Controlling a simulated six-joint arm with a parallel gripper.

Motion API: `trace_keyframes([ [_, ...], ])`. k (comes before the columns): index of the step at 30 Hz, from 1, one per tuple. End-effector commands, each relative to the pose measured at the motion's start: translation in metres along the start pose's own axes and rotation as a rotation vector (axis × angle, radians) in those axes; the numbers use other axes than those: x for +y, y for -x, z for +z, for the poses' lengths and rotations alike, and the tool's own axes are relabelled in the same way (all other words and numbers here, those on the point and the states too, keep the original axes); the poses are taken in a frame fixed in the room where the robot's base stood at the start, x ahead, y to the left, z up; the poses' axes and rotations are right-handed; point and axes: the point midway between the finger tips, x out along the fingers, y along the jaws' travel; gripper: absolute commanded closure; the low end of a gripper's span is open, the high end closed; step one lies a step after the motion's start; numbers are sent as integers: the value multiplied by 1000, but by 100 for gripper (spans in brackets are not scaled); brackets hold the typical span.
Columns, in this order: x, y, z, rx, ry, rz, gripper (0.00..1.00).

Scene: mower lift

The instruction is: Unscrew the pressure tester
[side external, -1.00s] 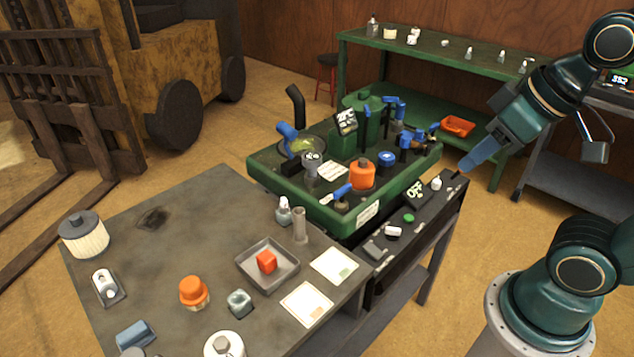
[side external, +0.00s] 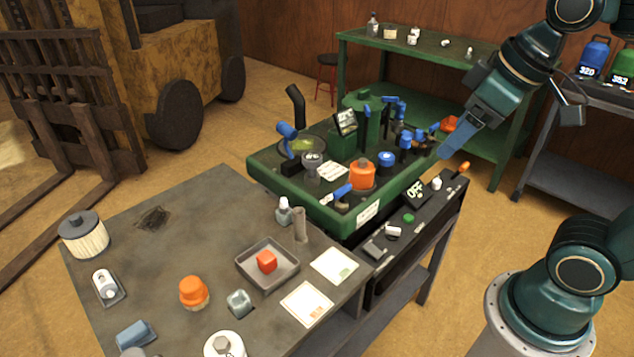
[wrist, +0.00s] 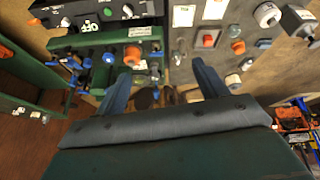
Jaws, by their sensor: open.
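My gripper (side external: 446,153) is open and empty, above the right end of the green mower deck (side external: 268,184). In the wrist view its two blue fingers stand wide apart (wrist: 160,78), with nothing between them. I cannot tell for certain which part is the pressure tester. A grey round gauge-like piece with a pale face (side external: 312,160) stands upright on the deck, left of the orange cap (side external: 361,174), and may be it. My gripper is well to its right and apart from it. Several blue-handled parts (side external: 404,139) stand between them.
A grey bench (side external: 150,260) in front holds a tray with a red cube (side external: 267,261), an orange-capped jar (side external: 193,292) and a filter (side external: 83,234). A dark control stand (side external: 420,235) runs beside the deck. A green shelf (side external: 430,48) stands behind.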

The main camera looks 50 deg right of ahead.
Motion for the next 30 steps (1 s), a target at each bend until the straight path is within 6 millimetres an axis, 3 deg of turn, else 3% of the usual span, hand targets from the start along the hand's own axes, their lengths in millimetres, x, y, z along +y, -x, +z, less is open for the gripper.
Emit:
trace_keyframes([
  [14,24,-26,-101,-121,388,-39,28],
  [23,40,-64,-157,-185,632,-88,28],
  [30,53,-106,-194,-230,826,-142,28],
])
